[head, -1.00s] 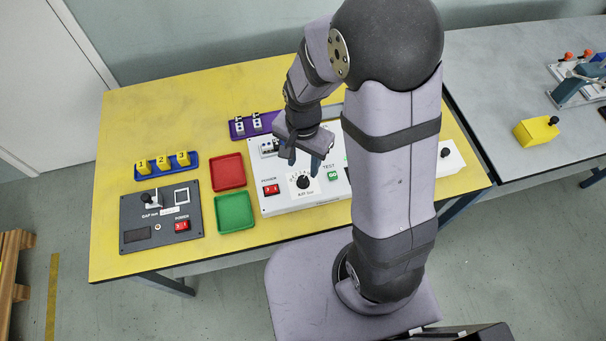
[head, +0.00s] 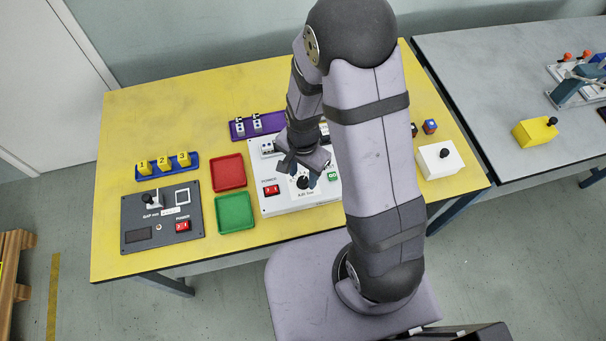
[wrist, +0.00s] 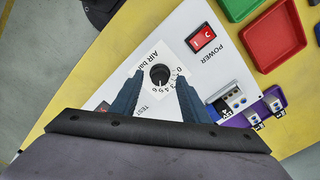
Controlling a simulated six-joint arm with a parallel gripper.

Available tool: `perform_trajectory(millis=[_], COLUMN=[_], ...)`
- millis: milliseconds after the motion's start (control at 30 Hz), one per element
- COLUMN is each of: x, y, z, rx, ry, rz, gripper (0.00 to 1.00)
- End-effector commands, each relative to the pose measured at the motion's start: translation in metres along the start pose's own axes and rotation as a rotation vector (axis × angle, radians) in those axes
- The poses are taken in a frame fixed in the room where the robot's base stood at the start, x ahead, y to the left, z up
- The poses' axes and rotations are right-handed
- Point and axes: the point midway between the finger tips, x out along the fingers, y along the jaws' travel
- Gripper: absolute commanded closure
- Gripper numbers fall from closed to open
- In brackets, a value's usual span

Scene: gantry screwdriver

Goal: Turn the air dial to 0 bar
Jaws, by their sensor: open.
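The air dial (head: 303,183) is a black round knob on a white panel (head: 275,205), with a numbered scale around it. In the wrist view the dial (wrist: 159,75) lies just beyond and between the fingertips, with the "AIR bar" label beside it and scale numbers along one side. A pale pointer mark shows on the knob; its exact reading is too small to tell. My gripper (head: 296,174) is open over the panel, its fingers on either side of the dial in the wrist view (wrist: 160,78). I cannot tell whether they touch it.
A red power switch (head: 271,190) and a green button (head: 333,176) flank the dial. Red (head: 228,158) and green (head: 235,197) trays lie to the left, near a dark grey box (head: 138,218). A white box (head: 441,148) stands at right.

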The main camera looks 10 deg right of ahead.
Motion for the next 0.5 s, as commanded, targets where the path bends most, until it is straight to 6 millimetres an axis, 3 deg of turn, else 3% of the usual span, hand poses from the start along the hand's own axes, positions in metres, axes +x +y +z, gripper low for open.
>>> perform_trajectory(millis=[200, 500], x=[0.0119, 0.0137], y=[0.0000, -0.0002], z=[0.0000, -0.0001], rx=[0.000, 0.000], ry=[0.000, 0.001], rz=[0.000, -0.001], gripper=[0.58, 0.58])
